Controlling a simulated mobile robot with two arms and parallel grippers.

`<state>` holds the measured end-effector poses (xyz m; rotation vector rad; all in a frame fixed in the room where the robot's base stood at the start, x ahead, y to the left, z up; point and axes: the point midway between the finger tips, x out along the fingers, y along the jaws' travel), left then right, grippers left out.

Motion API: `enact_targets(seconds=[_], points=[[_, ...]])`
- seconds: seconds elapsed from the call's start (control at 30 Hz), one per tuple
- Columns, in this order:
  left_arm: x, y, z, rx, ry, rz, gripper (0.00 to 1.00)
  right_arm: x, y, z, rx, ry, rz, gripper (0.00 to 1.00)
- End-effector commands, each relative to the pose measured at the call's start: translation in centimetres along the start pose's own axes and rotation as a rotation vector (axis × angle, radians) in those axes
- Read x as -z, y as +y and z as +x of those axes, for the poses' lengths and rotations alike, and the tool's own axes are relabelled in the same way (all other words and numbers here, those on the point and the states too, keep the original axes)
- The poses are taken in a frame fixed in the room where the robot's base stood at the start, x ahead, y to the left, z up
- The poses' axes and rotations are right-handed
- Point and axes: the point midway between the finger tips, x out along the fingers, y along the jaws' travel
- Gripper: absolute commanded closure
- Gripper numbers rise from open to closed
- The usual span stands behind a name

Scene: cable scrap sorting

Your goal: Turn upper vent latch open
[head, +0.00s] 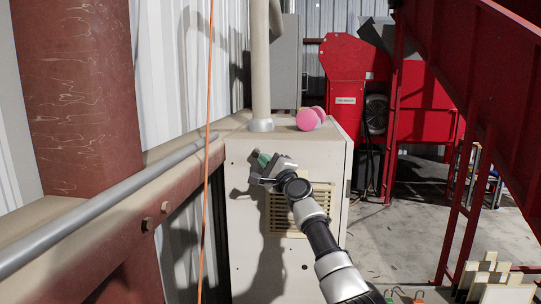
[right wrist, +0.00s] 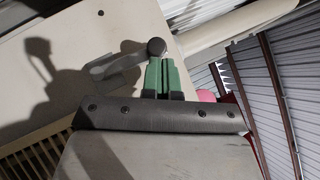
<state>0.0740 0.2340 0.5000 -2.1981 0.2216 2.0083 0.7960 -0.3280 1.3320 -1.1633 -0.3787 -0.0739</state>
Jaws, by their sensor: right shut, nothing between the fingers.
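The upper vent latch shows in the right wrist view as a grey lever (right wrist: 118,66) with a dark round knob (right wrist: 156,46) at its right end, against the beige cabinet face. My right gripper (head: 262,158) is at the upper front of the cabinet (head: 244,245), above the vent grille (head: 285,215). Its green fingers (right wrist: 163,66) are together with nothing between them. Their tips are right at the knob in the picture; I cannot tell whether they touch it. In the head view the latch is too small to make out beside the gripper. My left gripper is not in view.
Pink round objects (head: 309,119) sit on the cabinet top beside a beige vertical pipe (head: 260,70). An orange cable (head: 207,130) hangs left of the cabinet. A rusty beam with a grey pipe (head: 110,218) runs along the left. Red machinery (head: 345,75) stands behind right.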

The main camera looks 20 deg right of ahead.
Motion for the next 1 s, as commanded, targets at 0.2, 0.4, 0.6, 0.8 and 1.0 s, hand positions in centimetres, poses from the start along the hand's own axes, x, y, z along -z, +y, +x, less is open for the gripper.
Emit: enact_targets(seconds=[0.2, 0.4, 0.6, 0.8, 1.0], points=[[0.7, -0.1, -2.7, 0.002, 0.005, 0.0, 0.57, -0.5, -0.3, 0.5, -0.058, 0.001, -0.059, 1.0], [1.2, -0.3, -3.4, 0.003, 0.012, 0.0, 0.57, -0.6, 0.0, 0.6, -0.085, 0.001, -0.087, 1.0], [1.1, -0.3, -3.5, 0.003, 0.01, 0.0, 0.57, -0.6, 0.1, 0.6, -0.092, 0.0, -0.094, 1.0], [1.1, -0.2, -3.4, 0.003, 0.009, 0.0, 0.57, -0.7, 0.1, 0.6, -0.091, -0.001, -0.094, 1.0], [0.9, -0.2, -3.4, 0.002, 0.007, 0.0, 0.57, -0.7, 0.1, 0.5, -0.09, -0.001, -0.094, 1.0]])
